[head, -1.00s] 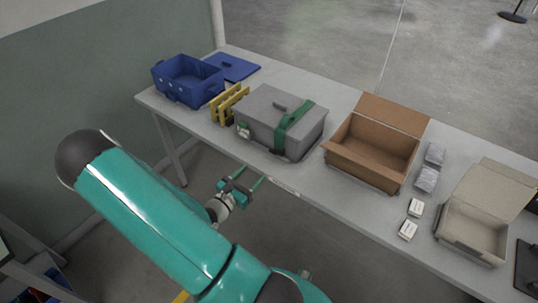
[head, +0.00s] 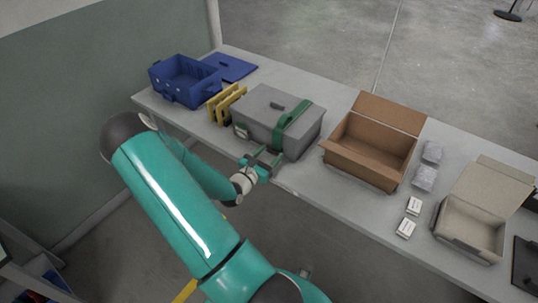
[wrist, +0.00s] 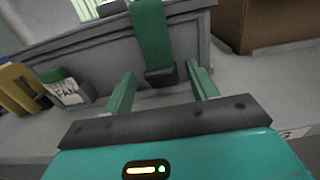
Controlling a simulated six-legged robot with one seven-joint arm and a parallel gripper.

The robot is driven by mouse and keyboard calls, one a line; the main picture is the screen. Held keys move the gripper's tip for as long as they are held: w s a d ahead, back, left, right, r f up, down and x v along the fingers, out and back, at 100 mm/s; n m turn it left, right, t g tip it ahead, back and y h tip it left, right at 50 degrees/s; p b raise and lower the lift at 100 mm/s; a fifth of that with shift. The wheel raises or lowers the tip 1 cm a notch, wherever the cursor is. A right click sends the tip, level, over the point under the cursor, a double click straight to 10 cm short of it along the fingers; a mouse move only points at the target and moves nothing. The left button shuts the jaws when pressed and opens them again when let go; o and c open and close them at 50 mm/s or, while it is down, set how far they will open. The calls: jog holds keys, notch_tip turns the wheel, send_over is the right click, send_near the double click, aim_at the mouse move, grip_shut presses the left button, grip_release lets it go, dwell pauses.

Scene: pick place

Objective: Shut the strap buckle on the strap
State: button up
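The grey lidded case (head: 259,116) stands on the table, with a green strap (head: 294,115) running over its lid and down its front. In the wrist view the green strap (wrist: 151,35) hangs down the case's front wall and ends at a dark buckle (wrist: 160,77) low on that wall. I cannot tell whether the buckle is latched. My gripper (head: 266,161) is at the table's front edge, just before the case. In the wrist view my gripper's green fingers (wrist: 160,85) are spread apart with nothing between them, on either side of the buckle and nearer the camera.
Yellow stands (head: 226,103) and a blue crate (head: 185,80) are left of the case. An open cardboard box (head: 370,150) stands close on the right. Bare table lies between case and box.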

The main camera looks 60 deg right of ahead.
jog(key=c, duration=0.8)
jog(key=shift+d+r+y, duration=0.15)
jog(key=shift+r+y, duration=0.15)
jog(key=shift+y, duration=0.2)
jog(key=shift+d+r+y, duration=0.2)
jog(key=shift+d+y, duration=0.1)
jog(key=shift+y, duration=0.7)
jog(key=o, duration=0.9)
jog(key=shift+a, duration=0.1)
jog(key=v, duration=1.3)
jog(key=shift+s+a, duration=0.15)
jog(key=shift+a, duration=0.2)
jog(key=shift+r, duration=0.1)
